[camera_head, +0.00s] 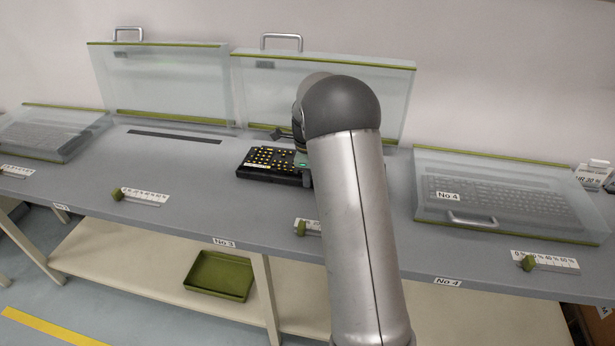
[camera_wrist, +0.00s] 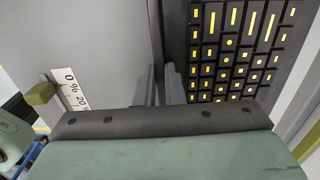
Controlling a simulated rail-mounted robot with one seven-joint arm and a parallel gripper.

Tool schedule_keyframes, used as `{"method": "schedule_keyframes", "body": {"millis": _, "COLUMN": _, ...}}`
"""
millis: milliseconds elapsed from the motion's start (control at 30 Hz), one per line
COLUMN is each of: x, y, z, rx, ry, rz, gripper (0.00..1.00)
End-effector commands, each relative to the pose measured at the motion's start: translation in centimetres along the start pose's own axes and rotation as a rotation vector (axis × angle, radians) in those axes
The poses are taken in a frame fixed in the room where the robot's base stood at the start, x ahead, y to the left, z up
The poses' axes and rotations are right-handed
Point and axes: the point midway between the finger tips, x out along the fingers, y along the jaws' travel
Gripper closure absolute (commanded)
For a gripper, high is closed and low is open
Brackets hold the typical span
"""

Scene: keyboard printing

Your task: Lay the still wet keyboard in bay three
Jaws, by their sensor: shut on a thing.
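The black keyboard with yellow key marks (camera_head: 262,162) is in front of a raised clear lid (camera_head: 385,90), in the bay above the No 3 label (camera_head: 224,241). It looks roughly flat; whether it rests on the bench or hangs just above it, I cannot tell. In the head view my arm hides its right part. My gripper is mostly hidden there too. In the wrist view my gripper (camera_wrist: 159,84) is shut on the keyboard's edge, with the keys (camera_wrist: 235,50) to the right of the fingers.
Another raised lid (camera_head: 160,85) stands to the left, with a dark strip (camera_head: 175,136) before it. Closed clear covers sit at far left (camera_head: 50,130) and right, the right one marked No 4 (camera_head: 555,220). Percent scales with green knobs line the front. A green tray (camera_head: 221,275) is below.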

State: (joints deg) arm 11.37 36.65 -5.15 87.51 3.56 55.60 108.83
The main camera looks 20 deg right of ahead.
Motion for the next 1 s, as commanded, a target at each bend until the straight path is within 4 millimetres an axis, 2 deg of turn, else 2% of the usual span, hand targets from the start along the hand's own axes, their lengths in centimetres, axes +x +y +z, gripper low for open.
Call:
{"method": "schedule_keyframes", "body": {"millis": 500, "x": 0.57, "y": -0.03, "z": 0.03, "rx": 0.0, "ry": -0.001, "rz": -0.002, "gripper": 1.0}}
{"method": "schedule_keyframes", "body": {"millis": 533, "x": 0.52, "y": -0.03, "z": 0.03, "rx": 0.0, "ry": -0.001, "rz": -0.002, "gripper": 0.83}}
{"method": "schedule_keyframes", "body": {"millis": 600, "x": 0.51, "y": -0.03, "z": 0.02, "rx": 0.0, "ry": -0.001, "rz": -0.001, "gripper": 0.66}}
{"method": "schedule_keyframes", "body": {"millis": 867, "x": 0.58, "y": 0.04, "z": 0.0, "rx": 0.0, "ry": 0.0, "rz": 0.001, "gripper": 0.66}}
{"method": "schedule_keyframes", "body": {"millis": 1000, "x": -0.12, "y": 0.01, "z": 0.02, "rx": 0.0, "ry": 0.0, "rz": 0.0, "gripper": 0.66}}
